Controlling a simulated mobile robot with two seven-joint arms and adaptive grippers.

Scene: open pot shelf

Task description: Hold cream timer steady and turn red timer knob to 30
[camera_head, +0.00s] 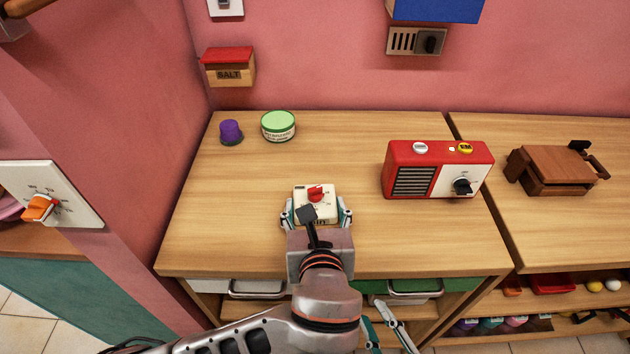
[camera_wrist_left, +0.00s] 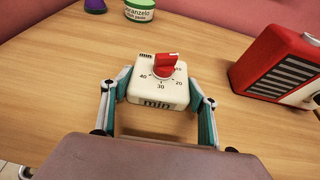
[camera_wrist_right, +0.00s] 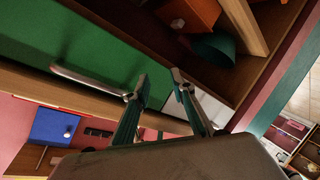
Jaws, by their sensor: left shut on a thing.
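The cream timer (camera_head: 327,214) stands on the wooden counter, with a dial on its top face. Its red knob (camera_head: 316,194) also shows in the left wrist view (camera_wrist_left: 164,66), where 30 and 40 are printed near the front of the dial. I cannot tell for sure which number the knob points to. My left gripper (camera_wrist_left: 158,100) is shut around the timer, one finger on each side. My right gripper (camera_wrist_right: 159,78) is empty, its fingers a little apart, low in front of the counter by the drawer fronts. In the head view it is partly hidden behind my left arm.
A red radio (camera_head: 401,157) stands to the right of the timer. A purple cup-shaped thing (camera_head: 231,132) and a green-lidded jar (camera_head: 278,126) stand at the back left. A drawer handle (camera_wrist_right: 85,78) is close to my right gripper. The counter around the timer is clear.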

